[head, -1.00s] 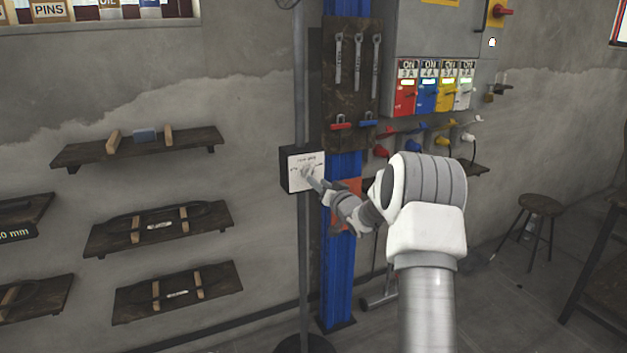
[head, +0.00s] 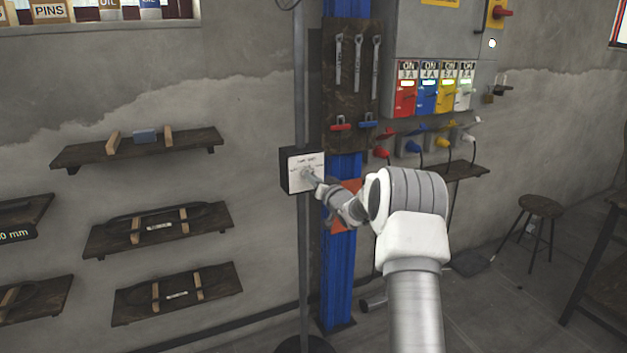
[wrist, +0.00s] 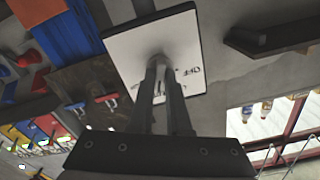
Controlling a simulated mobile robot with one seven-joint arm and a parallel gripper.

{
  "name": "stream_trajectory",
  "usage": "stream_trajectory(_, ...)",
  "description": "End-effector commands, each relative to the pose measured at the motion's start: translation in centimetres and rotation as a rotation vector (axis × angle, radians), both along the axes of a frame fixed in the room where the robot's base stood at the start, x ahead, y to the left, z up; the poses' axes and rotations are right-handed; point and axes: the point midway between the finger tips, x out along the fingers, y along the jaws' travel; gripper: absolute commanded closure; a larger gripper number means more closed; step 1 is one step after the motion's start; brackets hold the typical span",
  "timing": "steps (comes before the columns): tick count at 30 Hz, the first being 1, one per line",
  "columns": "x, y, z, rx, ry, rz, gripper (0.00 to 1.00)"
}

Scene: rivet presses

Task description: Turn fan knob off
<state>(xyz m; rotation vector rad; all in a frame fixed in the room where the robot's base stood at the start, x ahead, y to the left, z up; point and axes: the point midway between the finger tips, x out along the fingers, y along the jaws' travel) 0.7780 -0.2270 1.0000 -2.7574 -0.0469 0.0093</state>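The fan knob's box (head: 292,182) is a dark box with a white printed face, mounted on a grey pole beside the blue column. The knob is a small grey piece at the middle of that face, mostly covered by my fingers in the head view. In the wrist view the white face (wrist: 125,62) fills the upper middle, with an "OFF" mark seen upside down right of the knob (wrist: 158,50). My gripper (wrist: 161,66) has its two narrow fingers close together on the knob; it also shows in the head view (head: 311,177). The knob's exact pointing is hidden.
The blue column (head: 338,270) stands just right of the box, with a dark tool board (head: 350,90) above. Coloured switches (head: 435,92) and plugs are farther right. Wall shelves (head: 160,235) are at left. A stool (head: 540,205) stands at far right.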

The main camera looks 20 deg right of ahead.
Motion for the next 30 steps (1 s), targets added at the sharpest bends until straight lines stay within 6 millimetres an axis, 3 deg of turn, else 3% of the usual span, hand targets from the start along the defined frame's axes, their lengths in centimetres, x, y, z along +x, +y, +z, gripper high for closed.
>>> stream_trajectory(17,-0.01,0.02,-0.14,-0.047,-0.002,0.001,1.0)
stream_trajectory(30,-0.01,0.02,-0.45,-0.377,-0.013,0.0,1.0)
